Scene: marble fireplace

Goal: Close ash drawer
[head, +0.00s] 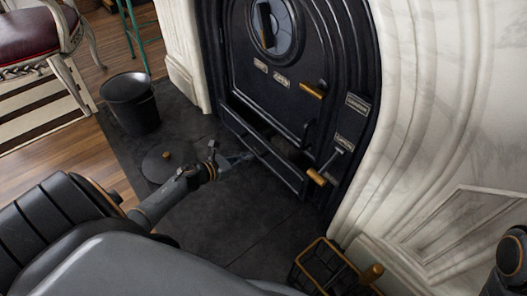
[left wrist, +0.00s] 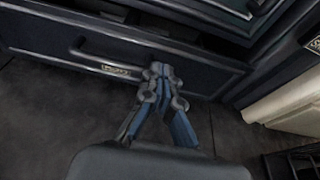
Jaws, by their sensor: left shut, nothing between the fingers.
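The black ash drawer (head: 281,166) sits low in the fireplace front, below the round-windowed door. It stands out from the front, with a dark gap behind its upper edge. In the left wrist view the drawer front (left wrist: 215,77) crosses the picture and carries a small label plate. My left gripper (head: 246,157) is shut and empty, with its fingertips at the drawer's front face. In the left wrist view the fingertips (left wrist: 160,72) overlap the front right of the label; contact is hard to tell. My right gripper does not show.
A black bucket (head: 131,105) and a round lid with a knob (head: 158,168) are on the dark hearth at left. A wire basket (head: 322,265) stands at the lower right. A wooden-handled lever (head: 322,177) sticks out right of the drawer. White marble (head: 430,110) borders the right side.

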